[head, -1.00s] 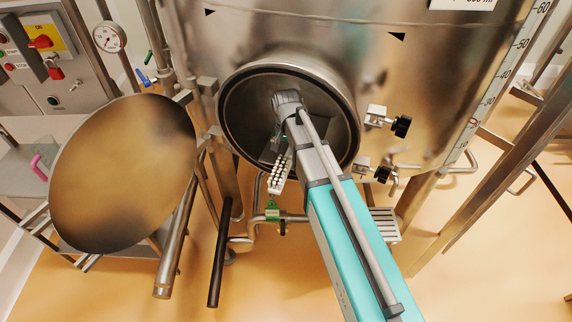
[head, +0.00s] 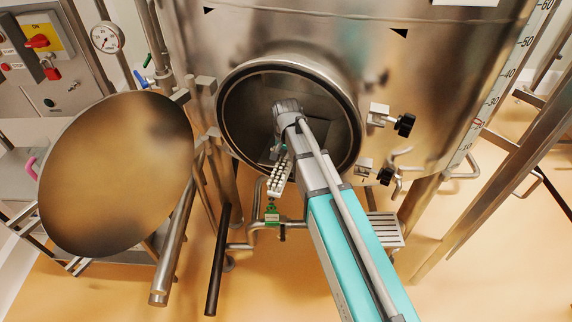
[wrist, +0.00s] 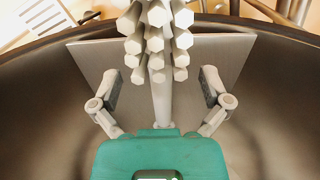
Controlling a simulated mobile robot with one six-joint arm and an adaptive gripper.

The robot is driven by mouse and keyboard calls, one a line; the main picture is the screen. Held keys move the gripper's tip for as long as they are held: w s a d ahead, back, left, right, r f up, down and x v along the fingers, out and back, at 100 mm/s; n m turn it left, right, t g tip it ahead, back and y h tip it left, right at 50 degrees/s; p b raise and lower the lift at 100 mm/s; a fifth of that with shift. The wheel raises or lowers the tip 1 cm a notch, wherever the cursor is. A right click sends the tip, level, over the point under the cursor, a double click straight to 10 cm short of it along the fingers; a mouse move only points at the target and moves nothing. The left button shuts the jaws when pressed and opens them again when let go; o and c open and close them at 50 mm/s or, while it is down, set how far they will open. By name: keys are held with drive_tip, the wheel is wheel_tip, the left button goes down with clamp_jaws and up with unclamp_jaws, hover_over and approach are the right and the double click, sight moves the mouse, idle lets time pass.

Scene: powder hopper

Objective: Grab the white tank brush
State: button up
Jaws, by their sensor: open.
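The white tank brush (wrist: 157,48) shows in the wrist view, its thick bristles toward the camera and its pale shaft running down between my fingers. My gripper (wrist: 162,86) is open, one finger on each side of the shaft, with gaps on both sides. In the head view the brush's bristles (head: 281,174) show at the lower edge of the round tank opening. My gripper is mostly hidden there behind my wrist and the brush.
The round tank opening (head: 226,125) surrounds my wrist, with its rim close to my arm. A flat grey plate (wrist: 95,62) lies behind the brush. The round lid (head: 115,175) hangs open at the left. Black-knobbed clamps (head: 404,124) stick out at the right.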

drive_tip(key=c, duration=1.3)
drive_tip(key=shift+r, duration=0.15)
drive_tip(key=shift+c, duration=0.2)
wheel_tip(320, 180, up, 2)
drive_tip(key=shift+r+p, duration=0.1)
drive_tip(key=shift+p, duration=1.15)
drive_tip(key=s+d+r+p, duration=0.3)
drive_tip(key=s+r+p, duration=0.7)
drive_tip(key=s, duration=0.3)
drive_tip(key=shift+s+d+r, duration=0.25)
drive_tip(key=shift+s, duration=0.05)
